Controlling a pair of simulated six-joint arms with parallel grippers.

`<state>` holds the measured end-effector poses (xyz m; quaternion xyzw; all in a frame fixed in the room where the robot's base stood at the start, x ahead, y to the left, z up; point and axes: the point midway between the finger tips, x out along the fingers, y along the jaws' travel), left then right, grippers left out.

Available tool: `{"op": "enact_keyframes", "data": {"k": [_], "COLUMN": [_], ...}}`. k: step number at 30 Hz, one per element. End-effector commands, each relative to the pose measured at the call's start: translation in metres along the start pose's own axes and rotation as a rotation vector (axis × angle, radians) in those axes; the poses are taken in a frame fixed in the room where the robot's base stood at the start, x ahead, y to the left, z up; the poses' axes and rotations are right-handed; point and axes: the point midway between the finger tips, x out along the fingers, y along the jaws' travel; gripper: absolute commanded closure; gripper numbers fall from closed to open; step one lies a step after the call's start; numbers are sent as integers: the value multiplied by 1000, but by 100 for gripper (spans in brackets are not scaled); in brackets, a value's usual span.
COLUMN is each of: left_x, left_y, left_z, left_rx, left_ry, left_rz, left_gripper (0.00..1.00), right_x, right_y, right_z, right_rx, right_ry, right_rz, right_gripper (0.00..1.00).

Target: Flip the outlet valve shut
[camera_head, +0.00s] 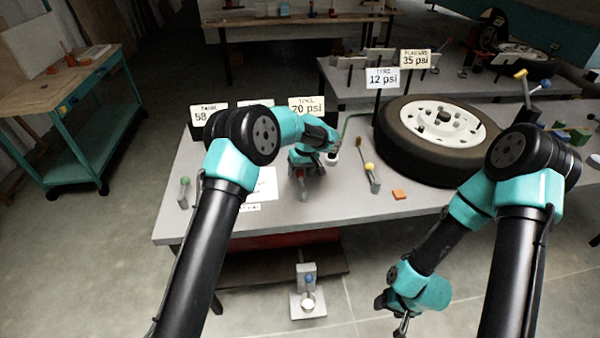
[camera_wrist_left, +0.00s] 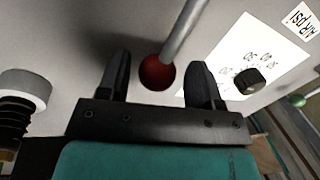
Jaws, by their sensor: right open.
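A lever with a red ball end (camera_wrist_left: 157,72) on a grey rod (camera_wrist_left: 186,28) shows in the left wrist view. My left gripper (camera_head: 303,192) is over the near table, its two fingers (camera_wrist_left: 160,85) apart on either side of the red ball, with gaps visible. A lever with a green ball (camera_head: 184,181) stands at the table's left end, also in the left wrist view (camera_wrist_left: 297,100). A lever with a yellow ball (camera_head: 370,167) stands right of my left gripper. No readable label marks the outlet valve. My right gripper (camera_head: 402,326) hangs low in front of the table, open.
A black knob (camera_wrist_left: 249,81) sits on a white dial sheet (camera_wrist_left: 225,62). A tyre (camera_head: 437,138) lies on the table's right. Signs (camera_head: 383,78) stand behind. An orange block (camera_head: 399,194) lies near the front edge. A white-capped part (camera_wrist_left: 24,88) is beside the left gripper.

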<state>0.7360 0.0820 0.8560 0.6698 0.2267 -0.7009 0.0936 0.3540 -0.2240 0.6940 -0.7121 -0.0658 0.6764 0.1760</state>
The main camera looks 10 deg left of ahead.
Motion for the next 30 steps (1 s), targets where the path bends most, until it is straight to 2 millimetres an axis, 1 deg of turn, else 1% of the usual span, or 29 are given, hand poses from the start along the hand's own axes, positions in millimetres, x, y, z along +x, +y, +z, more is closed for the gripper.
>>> {"op": "enact_keyframes", "data": {"k": [8,11,14,17,20,30], "left_x": [0,-4,-12,-25,-42,-108], "left_y": [0,1,1,1,1,1], "left_z": [0,0,0,0,0,0], "left_rx": [1,1,1,0,0,0], "left_ry": [0,1,2,2,2,3], "left_rz": [0,1,2,2,3,3], "left_gripper": [38,38,38,38,38,38], "right_x": [0,0,0,0,0,0], "right_y": [0,0,0,0,0,0], "right_z": [0,0,0,0,0,0], "right_rx": [0,0,0,0,0,0], "right_ry": [0,0,0,0,0,0], "right_rz": [0,0,0,0,0,0], "right_gripper": [38,38,38,38,38,38]}}
